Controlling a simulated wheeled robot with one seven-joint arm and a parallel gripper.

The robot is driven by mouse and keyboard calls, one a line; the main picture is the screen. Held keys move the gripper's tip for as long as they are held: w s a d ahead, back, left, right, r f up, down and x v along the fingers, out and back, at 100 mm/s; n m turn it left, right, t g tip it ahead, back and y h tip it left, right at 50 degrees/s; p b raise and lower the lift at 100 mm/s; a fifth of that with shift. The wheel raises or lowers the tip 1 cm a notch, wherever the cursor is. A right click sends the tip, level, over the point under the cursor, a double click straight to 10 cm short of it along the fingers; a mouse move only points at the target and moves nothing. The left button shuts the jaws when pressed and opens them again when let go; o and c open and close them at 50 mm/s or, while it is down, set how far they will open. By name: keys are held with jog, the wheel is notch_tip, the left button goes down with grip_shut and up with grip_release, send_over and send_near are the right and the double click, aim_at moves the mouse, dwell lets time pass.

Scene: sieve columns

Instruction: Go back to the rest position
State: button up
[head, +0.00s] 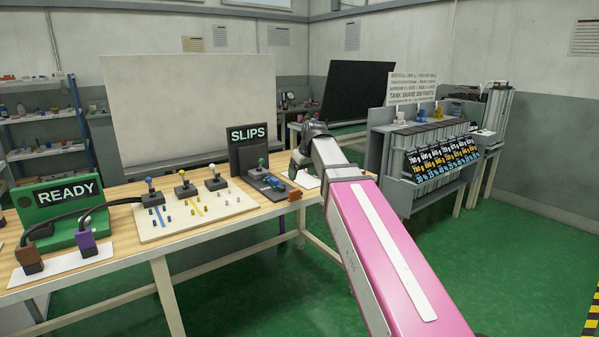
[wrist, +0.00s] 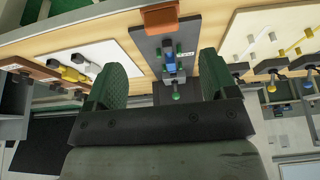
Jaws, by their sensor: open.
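My gripper (wrist: 162,88) is open and empty in the wrist view, its two green-padded fingers wide apart. Between and beyond them shows the grey SLIPS stand (wrist: 152,42) with a blue piece (wrist: 169,62) and a green knob (wrist: 175,96) on it. In the head view my pink arm reaches from the lower right toward the table (head: 120,217), and my gripper (head: 299,160) is at its far end beside the SLIPS stand (head: 247,150). The fingertips are too small there to make out.
A cream board (head: 200,220) with several knobbed pieces lies on the table. A green READY stand (head: 60,205) is at the left. An orange-brown block (head: 294,195) sits near the table edge. A grey rack (head: 425,190) stands at the right.

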jog(key=s+d+f+m+g, duration=0.1)
jog(key=s+d+f, duration=0.4)
jog(key=f, duration=0.6)
jog(key=s+d+f+m+g+h, duration=0.1)
jog(key=s+d+f+m, duration=0.2)
jog(key=s+f, duration=0.6)
jog(key=s+d+f+m+g+h, duration=0.1)
jog(key=s+d+f, duration=0.6)
jog(key=f, duration=0.8)
jog(key=shift+f+m+g, duration=0.2)
jog(key=shift+m+g, duration=0.1)
jog(key=shift+m, duration=0.6)
jog(key=shift+w, duration=0.1)
jog(key=n+t+y, duration=0.2)
jog(key=n+t, duration=0.2)
jog(key=n, duration=0.3)
send_near(295, 190)
jog(key=x, duration=1)
jog(key=shift+f, duration=0.2)
jog(key=shift+c, duration=0.4)
